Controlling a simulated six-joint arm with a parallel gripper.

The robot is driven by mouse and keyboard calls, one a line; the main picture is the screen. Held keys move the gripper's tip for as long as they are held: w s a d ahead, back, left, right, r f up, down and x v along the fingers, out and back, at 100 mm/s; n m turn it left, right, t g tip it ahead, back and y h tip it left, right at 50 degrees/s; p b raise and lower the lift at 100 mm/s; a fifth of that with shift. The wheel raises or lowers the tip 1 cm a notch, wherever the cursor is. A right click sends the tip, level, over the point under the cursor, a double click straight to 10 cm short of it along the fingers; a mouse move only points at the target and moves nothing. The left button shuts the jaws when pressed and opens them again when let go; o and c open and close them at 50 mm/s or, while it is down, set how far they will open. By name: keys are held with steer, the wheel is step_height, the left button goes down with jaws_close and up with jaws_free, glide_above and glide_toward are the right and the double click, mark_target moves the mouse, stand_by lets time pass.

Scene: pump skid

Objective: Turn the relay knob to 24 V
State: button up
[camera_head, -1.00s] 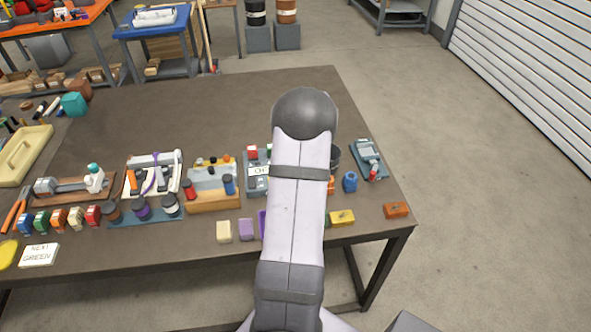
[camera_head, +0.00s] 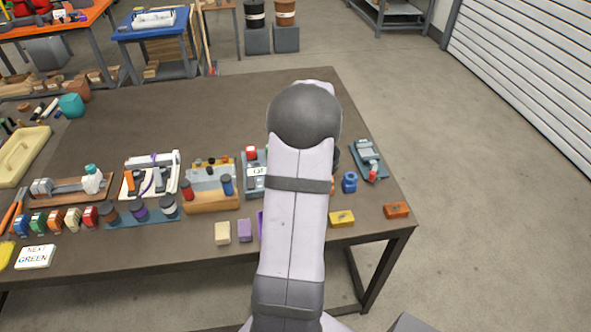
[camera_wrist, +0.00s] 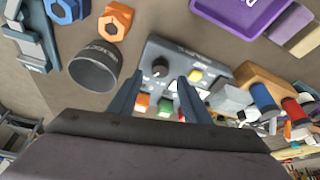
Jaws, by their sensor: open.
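The relay unit is a grey panel that shows in the wrist view (camera_wrist: 215,70), with a round black knob (camera_wrist: 159,67) near its middle. Orange, green and red blocks line its near edge, and a yellow block sits to the right. My gripper (camera_wrist: 159,82) is open, its two dark fingers pointing at the panel with the knob between and just beyond their tips. I cannot tell how high the tips are above it. The markings by the knob are too small to read. In the head view my arm hides most of the panel (camera_head: 248,187) and the gripper.
A dark grey cup (camera_wrist: 94,67), an orange nut-like part (camera_wrist: 115,20) and a blue part (camera_wrist: 66,9) stand left of the panel. A purple tray (camera_wrist: 240,15) lies beyond it. A wooden rack (camera_head: 212,203) with red and blue cylinders stands close beside it. The table's back is clear.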

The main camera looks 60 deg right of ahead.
steer(key=v, duration=0.2)
steer(key=shift+s+r, duration=0.15)
steer(key=shift+r, duration=0.15)
steer(key=w+a+n+g+y, duration=0.1)
steer(key=w+a, duration=0.2)
steer(key=a, duration=0.8)
steer(key=w+a+n+y, duration=0.1)
steer(key=w+a+n, duration=0.15)
steer(key=a, duration=0.85)
steer(key=s+a+f+n+g, duration=0.1)
steer(key=s+a, duration=0.4)
steer(key=a, duration=0.5)
steer(key=s+a+f+n+g, duration=0.1)
steer(key=s+a, duration=0.4)
steer(key=a, duration=0.6)
steer(key=shift+s+n+g+b, duration=0.3)
steer(key=shift+s+n+g, duration=0.05)
steer(key=shift+g, duration=0.15)
